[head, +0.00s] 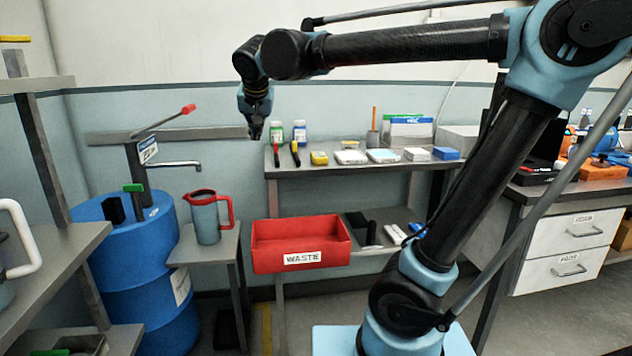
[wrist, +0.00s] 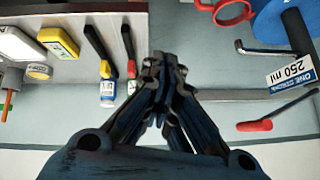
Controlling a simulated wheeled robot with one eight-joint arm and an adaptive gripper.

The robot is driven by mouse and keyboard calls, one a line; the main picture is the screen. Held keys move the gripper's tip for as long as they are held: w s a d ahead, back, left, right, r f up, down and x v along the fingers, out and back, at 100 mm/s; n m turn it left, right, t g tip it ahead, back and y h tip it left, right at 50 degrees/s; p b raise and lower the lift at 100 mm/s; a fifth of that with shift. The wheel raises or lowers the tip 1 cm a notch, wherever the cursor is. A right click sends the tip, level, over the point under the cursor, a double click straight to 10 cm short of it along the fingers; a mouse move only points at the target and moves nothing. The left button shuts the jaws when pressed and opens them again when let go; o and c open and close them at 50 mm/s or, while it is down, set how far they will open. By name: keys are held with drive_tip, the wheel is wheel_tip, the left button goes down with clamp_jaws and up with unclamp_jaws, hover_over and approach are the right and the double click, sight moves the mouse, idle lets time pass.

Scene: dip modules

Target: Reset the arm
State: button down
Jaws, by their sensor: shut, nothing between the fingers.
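My gripper (head: 256,132) hangs pointing down at the end of my raised arm in the head view. It is in the air, above and left of the shelf with bottles. In the wrist view my gripper (wrist: 163,66) has its fingertips together, with nothing held between them. My arm reaches across the top of the head view from the right and bends down at the wrist.
A grey shelf (head: 350,170) holds bottles (head: 299,132), tools and small boxes. A red waste bin (head: 300,258) is mounted at its front. A drawer bench (head: 570,230) stands right.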

drive_tip(key=s+d+f+g+h, duration=0.1)
drive_tip(key=s+d+f, duration=0.1)
drive_tip(key=d+f, duration=0.8)
drive_tip(key=s+d+f+g+h, duration=0.2)
drive_tip(key=d+f, duration=0.3)
drive_tip(key=d, duration=1)
drive_tip(key=s+d+f+g, duration=0.1)
drive_tip(key=s+d+f, duration=0.4)
drive_tip(key=s+f, duration=0.2)
drive_tip(key=s+d+f+g+y, duration=0.1)
drive_tip(key=s+d+f, duration=0.5)
drive_tip(key=f, duration=0.3)
drive_tip(key=shift+s+g, duration=0.3)
drive_tip(key=shift+s, duration=0.35)
